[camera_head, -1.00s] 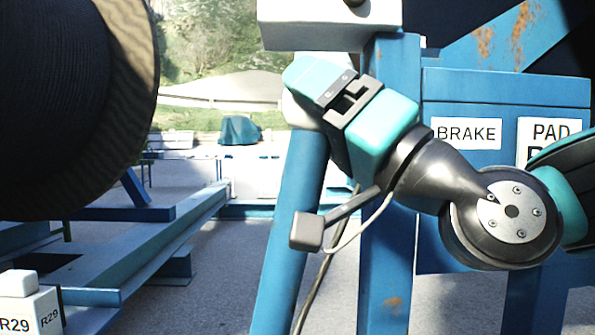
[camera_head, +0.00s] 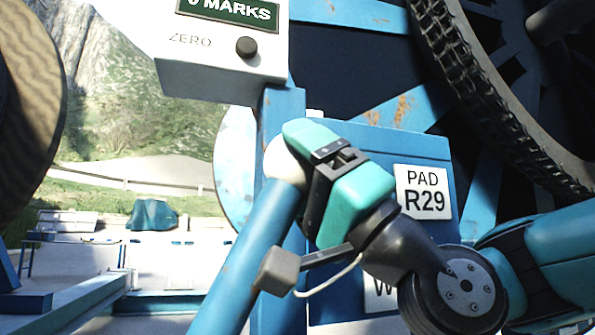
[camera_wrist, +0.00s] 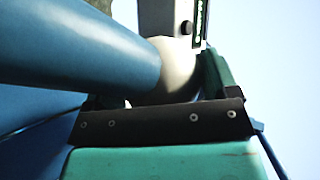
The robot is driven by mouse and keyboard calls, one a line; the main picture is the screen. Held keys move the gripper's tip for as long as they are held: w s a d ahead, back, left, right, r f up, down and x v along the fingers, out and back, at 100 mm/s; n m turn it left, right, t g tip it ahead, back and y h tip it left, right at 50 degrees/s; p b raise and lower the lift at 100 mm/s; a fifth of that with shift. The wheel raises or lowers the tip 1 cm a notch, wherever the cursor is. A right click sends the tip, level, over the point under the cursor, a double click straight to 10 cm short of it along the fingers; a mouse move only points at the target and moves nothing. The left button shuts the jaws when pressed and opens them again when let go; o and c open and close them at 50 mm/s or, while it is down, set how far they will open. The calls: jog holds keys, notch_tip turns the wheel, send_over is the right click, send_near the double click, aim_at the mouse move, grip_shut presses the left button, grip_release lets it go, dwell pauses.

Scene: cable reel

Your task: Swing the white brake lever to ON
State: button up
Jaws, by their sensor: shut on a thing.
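The brake lever shows as a thick blue bar (camera_head: 243,265) with a cream-white ball (camera_head: 282,163) at its upper end. The bar leans up to the right in the head view. My gripper (camera_head: 297,150) is shut on the white ball, with a teal finger along its top. In the wrist view the ball (camera_wrist: 172,72) sits between the fingers of my gripper (camera_wrist: 172,88), and the blue bar (camera_wrist: 85,45) runs off to the left. The bar's lower end is out of view. No ON mark is readable.
A white counter box (camera_head: 222,62) with a ZERO button hangs just above my gripper. A blue post (camera_head: 281,112) stands behind the ball. A blue panel with a PAD R29 label (camera_head: 423,192) and a large ribbed reel rim (camera_head: 510,110) are to the right.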

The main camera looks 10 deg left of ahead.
jog(key=shift+w+d+f, duration=0.1)
jog(key=shift+w+f, duration=0.05)
jog(key=o, duration=1.2)
jog(key=shift+w+d, duration=0.15)
jog(key=shift+d, duration=0.05)
jog(key=shift+c, duration=0.2)
jog(key=shift+a, duration=0.1)
jog(key=b+v, duration=1.5)
jog(key=v, duration=0.2)
jog(key=shift+s, duration=0.25)
